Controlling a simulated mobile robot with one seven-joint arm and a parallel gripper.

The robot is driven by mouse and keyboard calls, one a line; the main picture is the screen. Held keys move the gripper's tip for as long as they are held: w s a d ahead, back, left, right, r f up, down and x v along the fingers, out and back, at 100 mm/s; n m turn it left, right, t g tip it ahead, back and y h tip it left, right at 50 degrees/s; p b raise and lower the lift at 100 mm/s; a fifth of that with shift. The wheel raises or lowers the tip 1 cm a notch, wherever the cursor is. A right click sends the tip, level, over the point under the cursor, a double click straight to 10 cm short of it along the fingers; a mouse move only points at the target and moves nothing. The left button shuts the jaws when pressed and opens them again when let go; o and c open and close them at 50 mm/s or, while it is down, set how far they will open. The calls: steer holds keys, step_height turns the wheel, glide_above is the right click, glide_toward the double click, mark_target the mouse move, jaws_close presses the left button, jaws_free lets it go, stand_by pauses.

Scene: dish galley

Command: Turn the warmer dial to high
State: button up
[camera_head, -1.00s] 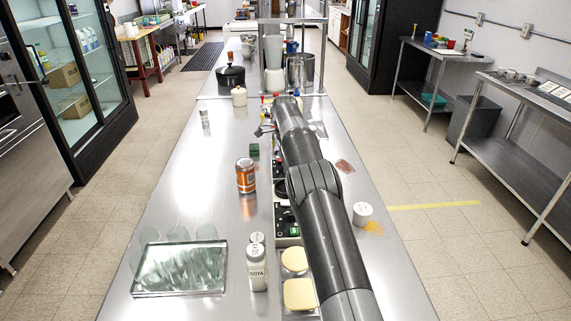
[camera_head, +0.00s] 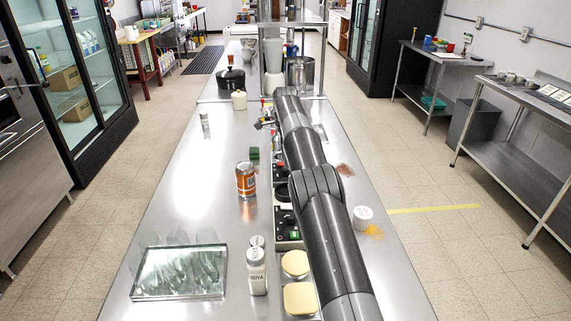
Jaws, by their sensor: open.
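A row of black control panels (camera_head: 286,226) runs along the middle of the steel counter, partly hidden under my arm. A round black part (camera_head: 281,192) shows on it left of my arm; I cannot tell whether it is the warmer dial, and no dial setting is readable. My arm reaches forward over the panels. Only a small grey part of my gripper (camera_head: 264,122) seems to show, left of the arm's far end. It is open, with nothing seen between the jaws. The wrist hides most of it and what lies below.
A glass tray (camera_head: 180,273) lies at front left. A white cup (camera_head: 362,216) is on the right.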

steer(key=s+d+r, duration=0.5)
steer(key=d+r, duration=0.1)
steer(key=d, duration=0.4)
steer(key=shift+d+r, duration=0.25)
steer(key=shift+r, duration=0.15)
steer(key=shift+r, duration=0.1)
steer(key=s+r+n+t, duration=0.1)
steer(key=s+r+n, duration=0.2)
steer(key=s+r, duration=0.35)
steer(key=s+r+n+t, duration=0.1)
steer(key=s+r+n, duration=0.2)
steer(key=s, duration=0.7)
steer(key=s+r+n+t, duration=0.1)
steer(key=s+r+n, duration=0.1)
steer(key=s+r, duration=0.45)
steer(key=s+f+n+t, duration=0.1)
steer(key=s+f+n, duration=0.3)
steer(key=s, duration=0.8)
steer(key=s+a+f+n+t, duration=0.1)
steer(key=s+f+n, duration=0.4)
steer(key=s, duration=0.8)
steer(key=shift+s+a+f+t, duration=0.3)
steer(key=shift+f+t, duration=0.2)
steer(key=shift+f, duration=0.4)
steer(key=shift+c, duration=0.6)
